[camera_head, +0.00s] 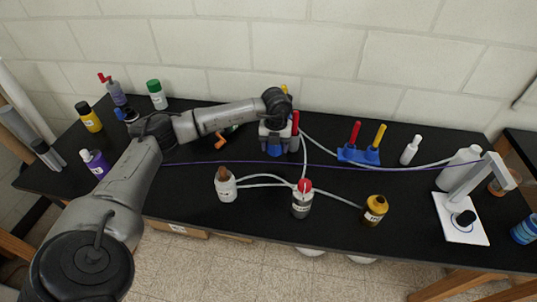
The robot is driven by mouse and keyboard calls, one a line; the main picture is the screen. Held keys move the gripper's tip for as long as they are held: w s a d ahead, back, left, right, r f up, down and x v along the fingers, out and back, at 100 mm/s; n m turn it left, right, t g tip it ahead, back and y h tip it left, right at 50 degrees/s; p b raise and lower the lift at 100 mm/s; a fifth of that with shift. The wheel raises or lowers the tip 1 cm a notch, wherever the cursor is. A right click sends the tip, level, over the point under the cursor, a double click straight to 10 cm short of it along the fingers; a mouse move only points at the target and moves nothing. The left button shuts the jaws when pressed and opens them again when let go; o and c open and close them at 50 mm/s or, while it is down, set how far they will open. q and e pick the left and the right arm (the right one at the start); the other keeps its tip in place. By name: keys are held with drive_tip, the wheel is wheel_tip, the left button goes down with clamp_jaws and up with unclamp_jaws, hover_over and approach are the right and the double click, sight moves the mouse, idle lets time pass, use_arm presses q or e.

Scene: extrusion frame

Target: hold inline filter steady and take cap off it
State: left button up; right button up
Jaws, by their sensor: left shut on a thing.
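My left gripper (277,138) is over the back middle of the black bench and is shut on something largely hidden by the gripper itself. A blue part (275,149) shows at the gripper, with an upright red piece (295,122) at its right and a bit of yellow behind. I cannot tell which of these is held. I cannot pick out the inline filter or its cap for certain. My right gripper is not in view.
A white bottle (226,185), a red-capped bottle (301,203) and an amber bottle (375,210) stand along the front, linked by pale tubes. A blue holder (358,156) with red and yellow handles is at right. A purple line crosses the bench (190,200).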

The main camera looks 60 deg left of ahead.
sight(269, 157)
use_arm(q)
drive_tip(key=a+f, duration=0.1)
drive_tip(key=a, duration=0.1)
drive_tip(key=a+f, duration=0.1)
drive_tip(key=shift+s+a+f+b, duration=0.15)
drive_tip(key=shift+a+b, duration=0.15)
drive_tip(key=shift+a, duration=0.05)
wheel_tip(269, 157, down, 4)
drive_tip(key=shift+r+b, duration=0.25)
drive_tip(key=shift+b, duration=0.25)
drive_tip(key=shift+f, duration=0.25)
drive_tip(key=o, duration=1)
drive_tip(key=shift+f, duration=0.15)
drive_tip(key=shift+r+p, duration=1.4)
drive_tip(key=shift+r, duration=4.8)
